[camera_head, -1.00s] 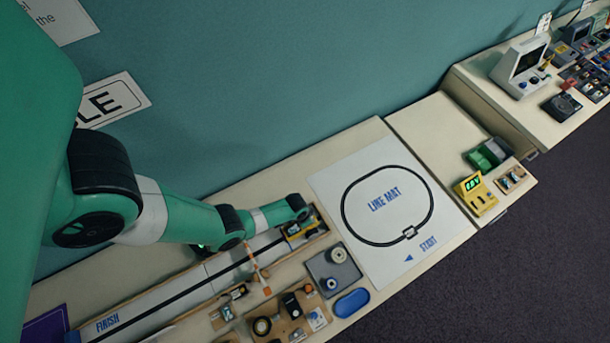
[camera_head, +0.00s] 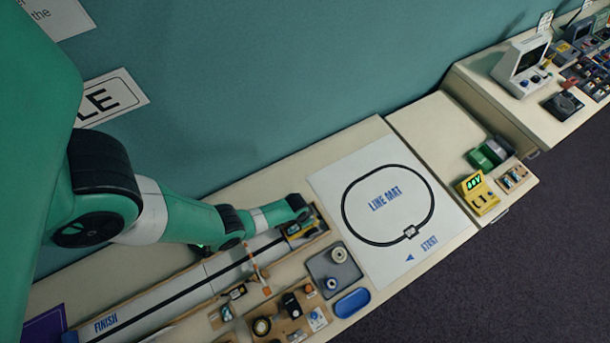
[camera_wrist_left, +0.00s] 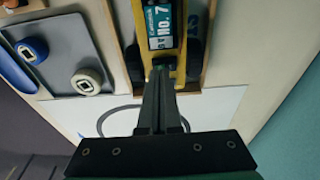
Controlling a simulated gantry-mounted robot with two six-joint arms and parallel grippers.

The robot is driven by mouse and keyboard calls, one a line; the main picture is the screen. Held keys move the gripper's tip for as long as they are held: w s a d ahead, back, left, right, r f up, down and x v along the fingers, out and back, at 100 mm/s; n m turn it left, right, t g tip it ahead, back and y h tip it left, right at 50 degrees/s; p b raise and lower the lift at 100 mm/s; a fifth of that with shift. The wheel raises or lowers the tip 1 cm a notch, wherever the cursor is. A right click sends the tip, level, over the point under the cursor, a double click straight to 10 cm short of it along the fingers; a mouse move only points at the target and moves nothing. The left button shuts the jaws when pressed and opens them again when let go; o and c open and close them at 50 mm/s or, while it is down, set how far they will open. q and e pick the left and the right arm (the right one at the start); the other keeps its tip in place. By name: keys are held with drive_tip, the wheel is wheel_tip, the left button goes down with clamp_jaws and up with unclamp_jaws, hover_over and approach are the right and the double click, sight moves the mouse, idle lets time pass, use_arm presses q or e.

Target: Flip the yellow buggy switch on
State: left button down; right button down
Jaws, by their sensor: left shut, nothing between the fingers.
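The yellow buggy (camera_wrist_left: 180,75) fills the upper middle of the left wrist view, with a "No. 7" label (camera_wrist_left: 162,25) on top and dark wheels at its sides. It stands between the wooden side walls of a track lane. My left gripper (camera_wrist_left: 162,72) is shut and empty, its fingertips over the near end of the buggy, touching or just above it. The fingers cover that spot, and I cannot make out the switch or its position. In the head view the buggy (camera_head: 300,229) shows partly beneath the end of my left arm. My right gripper is out of view.
A grey tray (camera_head: 322,265) with tape rolls and a blue dish (camera_head: 351,303) lie beside the lane. The white line mat (camera_head: 330,185) lies to the right. A wooden board (camera_head: 290,318) with parts is in front. An orange-and-white bar (camera_head: 256,268) crosses the lane.

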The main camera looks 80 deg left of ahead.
use_arm(q)
drive_tip(key=shift+f+b, duration=0.4)
drive_tip(key=shift+f, duration=0.05)
drive_tip(key=shift+r, duration=0.1)
wheel_tip(320, 180, up, 7)
drive_tip(key=p, duration=0.7)
